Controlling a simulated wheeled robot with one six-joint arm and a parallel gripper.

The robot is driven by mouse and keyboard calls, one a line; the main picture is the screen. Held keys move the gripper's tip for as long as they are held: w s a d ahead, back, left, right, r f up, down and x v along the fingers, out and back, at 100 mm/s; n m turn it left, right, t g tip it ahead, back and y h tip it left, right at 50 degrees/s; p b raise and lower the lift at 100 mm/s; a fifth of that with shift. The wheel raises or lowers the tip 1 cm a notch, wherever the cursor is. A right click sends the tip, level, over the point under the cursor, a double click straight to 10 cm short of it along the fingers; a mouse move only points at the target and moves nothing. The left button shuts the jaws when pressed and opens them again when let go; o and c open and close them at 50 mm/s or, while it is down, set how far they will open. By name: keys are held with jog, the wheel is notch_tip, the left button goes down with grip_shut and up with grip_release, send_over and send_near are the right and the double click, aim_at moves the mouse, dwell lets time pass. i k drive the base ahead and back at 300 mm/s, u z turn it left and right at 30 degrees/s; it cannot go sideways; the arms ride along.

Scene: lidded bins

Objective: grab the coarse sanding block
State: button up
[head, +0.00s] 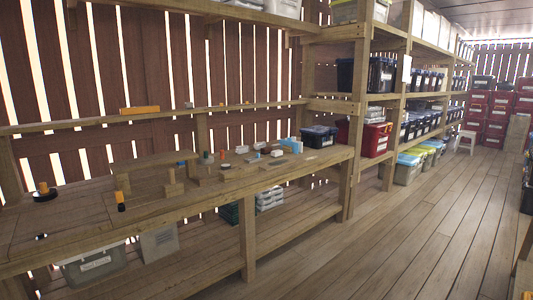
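I cannot tell for sure which thing is the coarse sanding block. Several small items lie on the long wooden workbench (75,222) at the left. Among them are a white block (242,150), another small white block (277,153) and a light blue item (292,144). An orange block-like item (140,110) lies on the narrow ledge above the bench. All are small and far, so labels and grit do not show.
A black-lidded bin (319,136) stands at the bench's right end. A grey labelled bin (95,264) sits below the bench. An orange and black cylinder (121,201) stands near the front edge. Shelves of bins line the right. The plank floor (400,240) is clear.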

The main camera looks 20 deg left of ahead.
aim_at(266, 150)
jog(key=u, duration=0.5)
jog(key=i, duration=3.55)
jog(key=z, duration=1)
jog(key=i, duration=2.05)
jog(key=u, duration=2.55)
jog(key=i, duration=0.6)
